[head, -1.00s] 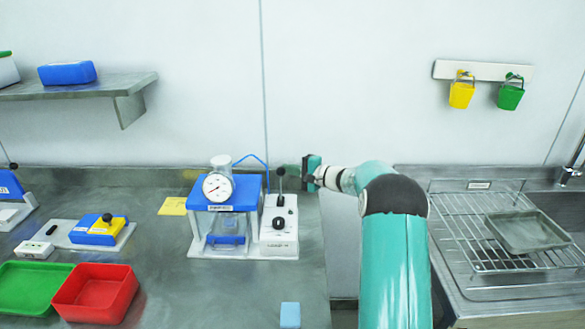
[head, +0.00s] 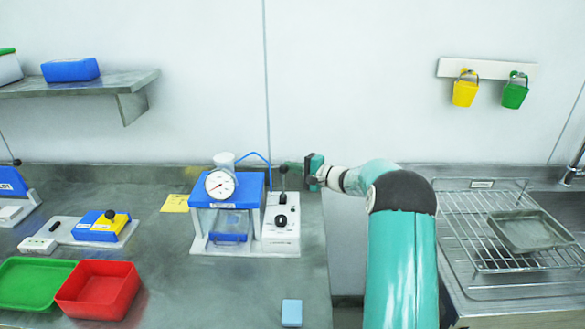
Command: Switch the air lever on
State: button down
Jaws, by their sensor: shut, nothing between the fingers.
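A white control box (head: 281,236) stands on the grey counter, at the right side of a blue-topped machine (head: 227,222) with a round dial gauge (head: 220,184). A dark lever with a black knob (head: 283,169) stands upright at the back of the box. A black round knob (head: 281,219) sits lower on the box's top. My gripper (head: 297,166) is just right of the lever's knob, level with it in the picture. Its fingers point left, are shut and look empty. Whether they touch the lever I cannot tell.
A red tray (head: 98,290) and a green tray (head: 33,284) lie at the left front. A light blue block (head: 291,313) lies at the front. A wire rack (head: 476,232) is at the right. A yellow note (head: 176,203) lies left of the machine.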

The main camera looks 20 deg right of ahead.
jog(key=shift+s, duration=0.1)
jog(key=s+a+n+t+y, duration=0.2)
jog(key=s+a+n+y, duration=0.1)
jog(key=s+n, duration=0.5)
jog(key=shift+s+a+r+n+y, duration=0.2)
jog(key=shift+r+n+y, duration=0.25)
jog(key=shift+n+y, duration=0.35)
jog(key=shift+a, duration=0.1)
notch_tip(320, 180, up, 3)
jog(key=w+d, duration=0.2)
jog(key=v, duration=1)
jog(key=shift+w+f, duration=0.2)
jog(key=shift+f, duration=0.1)
